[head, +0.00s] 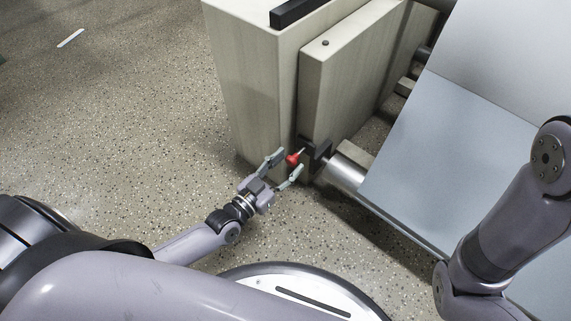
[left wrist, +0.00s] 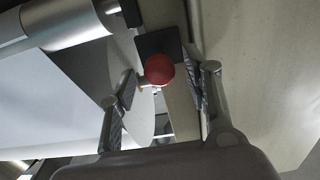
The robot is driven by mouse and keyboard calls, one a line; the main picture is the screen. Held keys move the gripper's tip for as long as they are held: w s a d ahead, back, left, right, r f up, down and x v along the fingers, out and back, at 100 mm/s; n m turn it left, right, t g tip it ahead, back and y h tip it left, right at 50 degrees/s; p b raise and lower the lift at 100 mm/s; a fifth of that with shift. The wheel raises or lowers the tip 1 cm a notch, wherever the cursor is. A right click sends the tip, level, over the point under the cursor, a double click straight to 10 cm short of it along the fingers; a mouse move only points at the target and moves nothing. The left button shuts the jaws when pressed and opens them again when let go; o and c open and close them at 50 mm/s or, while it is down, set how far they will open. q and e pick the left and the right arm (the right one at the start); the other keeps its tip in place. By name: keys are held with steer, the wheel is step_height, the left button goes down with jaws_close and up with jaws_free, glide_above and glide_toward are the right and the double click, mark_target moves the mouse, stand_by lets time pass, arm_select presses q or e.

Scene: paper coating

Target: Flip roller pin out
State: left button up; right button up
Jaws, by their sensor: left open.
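The roller pin has a red knob (head: 293,159) on a thin light stem, at the black bracket (head: 317,150) on the machine's side near the roller end. My left gripper (head: 284,163) is open, with its fingers on either side of the red knob. In the left wrist view the red knob (left wrist: 159,69) shows between and just beyond the two open fingers (left wrist: 163,88), with the black bracket behind it. I cannot tell whether a finger touches the knob. My right arm (head: 510,225) shows at the right; its gripper is out of view.
The beige machine housing (head: 255,85) stands just beyond the left gripper. A metal roller (head: 347,169) runs from the bracket to the right, under a large pale sheet (head: 440,135). The speckled floor (head: 120,120) at left is mostly clear, with a small white strip (head: 71,38).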

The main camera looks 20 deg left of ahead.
arm_select(q)
steer(key=v, duration=1.2)
